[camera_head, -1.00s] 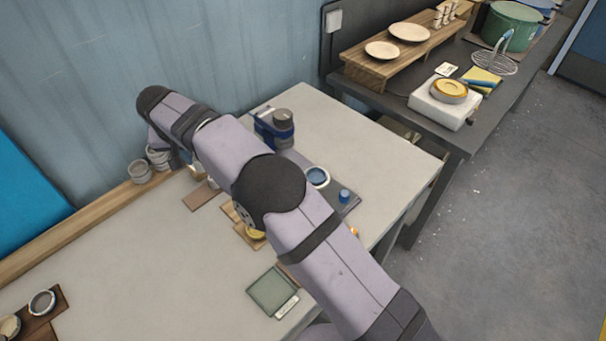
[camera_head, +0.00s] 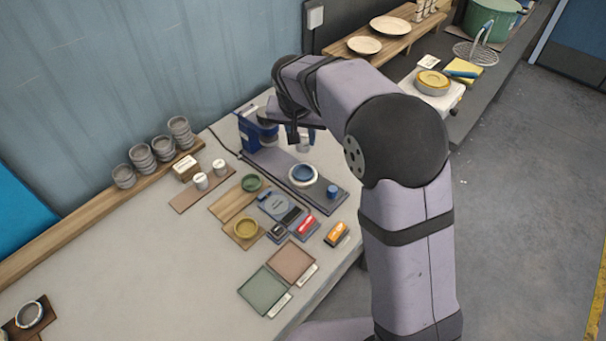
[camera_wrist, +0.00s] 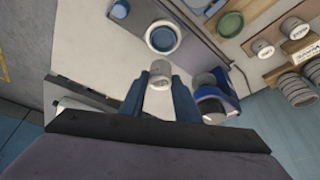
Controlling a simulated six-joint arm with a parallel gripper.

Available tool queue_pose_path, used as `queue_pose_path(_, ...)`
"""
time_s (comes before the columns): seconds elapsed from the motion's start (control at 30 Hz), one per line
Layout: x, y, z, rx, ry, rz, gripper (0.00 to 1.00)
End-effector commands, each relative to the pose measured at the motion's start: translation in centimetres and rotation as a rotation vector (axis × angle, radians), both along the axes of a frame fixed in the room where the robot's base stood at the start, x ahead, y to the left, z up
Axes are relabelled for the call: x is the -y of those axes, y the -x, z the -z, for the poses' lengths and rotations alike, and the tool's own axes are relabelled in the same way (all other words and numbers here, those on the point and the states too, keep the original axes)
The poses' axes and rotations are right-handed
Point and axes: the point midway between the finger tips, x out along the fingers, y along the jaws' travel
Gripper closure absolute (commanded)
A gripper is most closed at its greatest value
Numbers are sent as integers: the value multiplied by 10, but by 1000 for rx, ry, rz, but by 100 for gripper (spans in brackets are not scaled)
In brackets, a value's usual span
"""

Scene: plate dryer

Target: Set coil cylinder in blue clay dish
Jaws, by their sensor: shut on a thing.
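My gripper (camera_wrist: 160,92) is shut on a small pale cylinder (camera_wrist: 159,75), taken as the coil cylinder; any label on it is unreadable. The cylinder also shows in the head view (camera_head: 304,143), below the gripper (camera_head: 300,134). It is held upright over the back right of the table, beside the blue machine. The blue dish (camera_head: 303,174), with a pale rim and blue inside, sits on a dark board nearer the front. In the wrist view, the dish (camera_wrist: 163,37) lies ahead of the fingertips, apart from the held cylinder. Nothing is seen in it.
The blue machine (camera_head: 257,132) stands close left of the gripper. A small blue knob (camera_head: 333,191) is beside the dish. Two pale cylinders (camera_head: 201,181) (camera_head: 219,167) stand on a wooden strip. A green dish (camera_head: 251,183) and yellow dish (camera_head: 245,228) lie left of the dark board.

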Motion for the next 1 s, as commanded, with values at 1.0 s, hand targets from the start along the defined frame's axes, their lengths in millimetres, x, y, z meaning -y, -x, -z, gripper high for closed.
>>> queue_pose_path(1.0, 0, 0, 87, -3, 2, 0, 95)
